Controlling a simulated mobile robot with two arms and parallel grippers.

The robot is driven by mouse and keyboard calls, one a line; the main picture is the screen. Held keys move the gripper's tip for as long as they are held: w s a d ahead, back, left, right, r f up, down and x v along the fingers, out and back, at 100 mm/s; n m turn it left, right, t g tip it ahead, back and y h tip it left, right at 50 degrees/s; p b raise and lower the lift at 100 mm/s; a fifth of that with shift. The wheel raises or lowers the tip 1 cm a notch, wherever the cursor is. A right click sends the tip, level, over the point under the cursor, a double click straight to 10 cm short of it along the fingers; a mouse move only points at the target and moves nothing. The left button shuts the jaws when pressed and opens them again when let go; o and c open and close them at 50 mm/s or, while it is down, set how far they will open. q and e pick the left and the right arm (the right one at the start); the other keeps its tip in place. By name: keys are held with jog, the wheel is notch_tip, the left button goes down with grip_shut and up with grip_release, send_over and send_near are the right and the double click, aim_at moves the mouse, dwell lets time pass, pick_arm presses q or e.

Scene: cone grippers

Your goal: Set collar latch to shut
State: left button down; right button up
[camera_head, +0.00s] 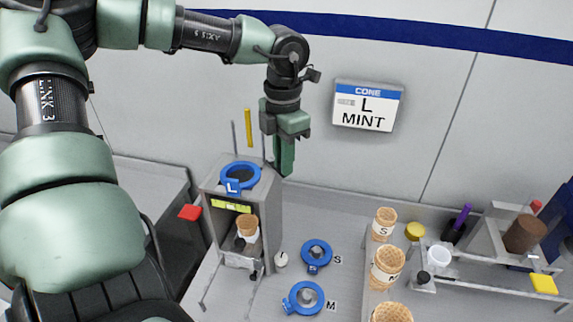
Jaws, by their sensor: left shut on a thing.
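A blue ring-shaped collar (240,177) with an L tag lies on top of a grey upright stand (266,200). I cannot make out its latch clearly. My left gripper (285,173) points down at the right rear edge of the stand's top, right of the collar. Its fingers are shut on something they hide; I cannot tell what. A wafer cone (247,227) stands upright inside the stand, below the collar. My right gripper is not in view.
A yellow upright bar (249,127) and thin posts rise behind the collar. Blue collars marked S (316,247) and M (291,302) lie on the bench. A rack with cones (387,262) stands right. A wall sign (366,106) reads CONE L MINT.

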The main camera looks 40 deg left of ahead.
pick_arm(q)
jog(key=m+b, duration=0.1)
jog(key=m, duration=0.1)
jog(key=s+m+b, duration=0.1)
jog(key=s+a+m+b, duration=0.1)
jog(key=m, duration=0.1)
jog(key=shift+s+f+m, duration=0.1)
jog(key=shift+m, duration=0.2)
jog(key=m, duration=0.1)
jog(key=s+a+m+b, duration=0.1)
jog(key=m, duration=0.1)
jog(key=shift+a, duration=0.1)
jog(key=shift+s+a+m, duration=0.15)
jog(key=shift+a+m, duration=0.15)
jog(key=shift+m, duration=0.45)
jog(key=shift+s+a+m, duration=0.15)
jog(key=shift+a+m, duration=0.1)
jog(key=shift+m, duration=0.5)
jog(key=c, duration=1.4)
grip_release()
